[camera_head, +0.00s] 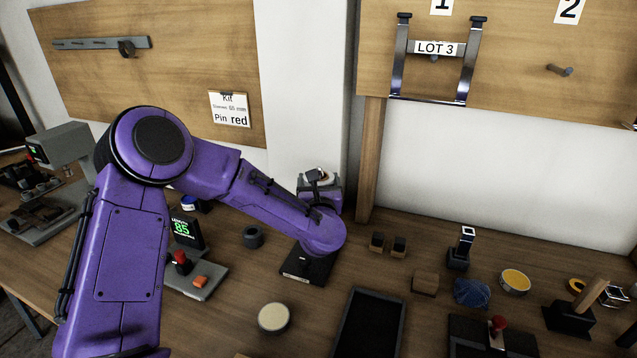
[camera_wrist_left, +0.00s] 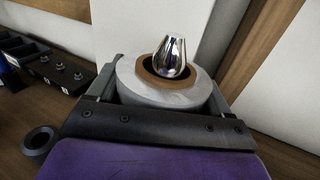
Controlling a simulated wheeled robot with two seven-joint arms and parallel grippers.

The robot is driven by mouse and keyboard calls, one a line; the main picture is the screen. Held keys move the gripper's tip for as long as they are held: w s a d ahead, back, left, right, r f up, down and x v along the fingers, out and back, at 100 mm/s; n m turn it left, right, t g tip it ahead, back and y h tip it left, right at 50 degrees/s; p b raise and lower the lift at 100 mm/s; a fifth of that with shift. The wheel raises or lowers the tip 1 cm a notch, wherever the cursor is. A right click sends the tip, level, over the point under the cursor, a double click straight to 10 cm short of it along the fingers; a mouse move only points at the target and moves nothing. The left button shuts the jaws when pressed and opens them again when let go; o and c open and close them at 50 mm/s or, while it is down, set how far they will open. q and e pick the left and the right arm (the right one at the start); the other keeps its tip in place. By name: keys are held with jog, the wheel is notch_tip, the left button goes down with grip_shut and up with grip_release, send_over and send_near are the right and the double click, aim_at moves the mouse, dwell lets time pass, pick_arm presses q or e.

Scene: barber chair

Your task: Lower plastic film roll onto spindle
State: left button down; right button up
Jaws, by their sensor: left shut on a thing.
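The plastic film roll (camera_wrist_left: 138,88) is a pale, whitish ring with a brown core in the left wrist view. My left gripper (camera_wrist_left: 164,86) is shut on it, with a grey finger on each side. The shiny, tapered spindle tip (camera_wrist_left: 172,56) rises through the core opening, so the roll is around the spindle. In the head view my left gripper (camera_head: 319,186) is partly hidden behind my purple forearm, above a dark base plate (camera_head: 300,267). How high the roll is above this plate is hidden. My right gripper is not in view.
A dark cylinder (camera_head: 253,237) stands left of the base plate. A round tin (camera_head: 274,318) and a black tray (camera_head: 369,325) are in front. Small wooden blocks (camera_head: 426,282) and other parts lie to the right. A pale wall column (camera_head: 306,90) is close behind.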

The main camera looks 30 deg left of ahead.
pick_arm(q)
jog(key=shift+r, duration=0.1)
dwell(0.3)
grip_release()
jog(key=shift+s+d, duration=0.25)
jog(key=shift+s, duration=0.05)
jog(key=b+v, duration=0.3)
jog(key=v, duration=0.7)
